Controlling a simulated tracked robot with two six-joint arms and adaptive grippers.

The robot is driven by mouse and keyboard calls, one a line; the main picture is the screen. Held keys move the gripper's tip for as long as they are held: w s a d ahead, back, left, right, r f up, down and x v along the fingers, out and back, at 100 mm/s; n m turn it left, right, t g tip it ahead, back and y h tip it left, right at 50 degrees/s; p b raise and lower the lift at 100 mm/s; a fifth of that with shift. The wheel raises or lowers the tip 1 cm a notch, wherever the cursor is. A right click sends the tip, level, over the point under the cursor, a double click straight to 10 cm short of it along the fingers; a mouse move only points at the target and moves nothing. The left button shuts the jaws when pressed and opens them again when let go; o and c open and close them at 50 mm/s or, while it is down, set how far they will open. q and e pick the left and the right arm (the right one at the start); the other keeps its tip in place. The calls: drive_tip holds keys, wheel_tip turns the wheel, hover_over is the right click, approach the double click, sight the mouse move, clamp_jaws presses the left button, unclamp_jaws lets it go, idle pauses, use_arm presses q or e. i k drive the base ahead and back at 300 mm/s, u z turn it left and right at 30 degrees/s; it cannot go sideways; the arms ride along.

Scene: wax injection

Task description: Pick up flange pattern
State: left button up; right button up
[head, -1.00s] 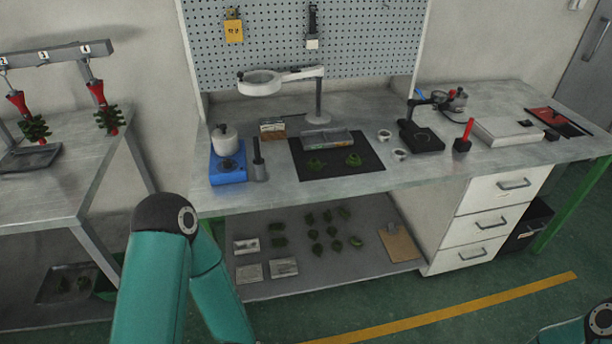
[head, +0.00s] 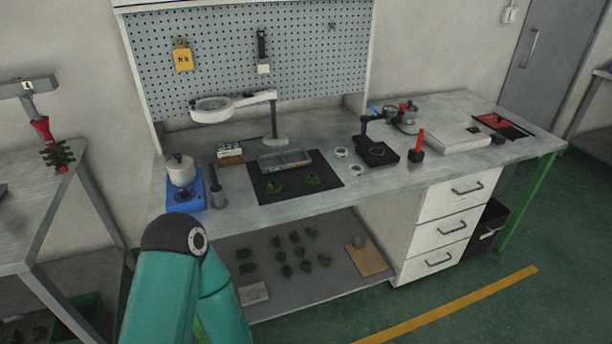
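Two small green pieces lie apart on a black mat (head: 300,194) on the workbench. One green piece (head: 275,187) is on the left and the other green piece (head: 312,180) is to its right. They are too small for me to tell which one is the flange pattern. More green pieces (head: 304,265) lie in loose rows on the lower shelf. My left arm shows at the lower left in front of the bench, but its gripper is out of the picture. My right gripper is also out of view.
A grey tray (head: 285,161) sits at the back of the mat. A ring magnifier lamp (head: 214,108) reaches over the bench. A blue-based pot (head: 185,193) stands left. A black stand (head: 377,153) and red-handled tool (head: 418,145) stand right. The front bench edge is clear.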

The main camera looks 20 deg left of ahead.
sight(273, 186)
drive_tip(key=z, duration=0.15)
drive_tip(key=i, duration=1.3)
drive_tip(key=u, duration=0.5)
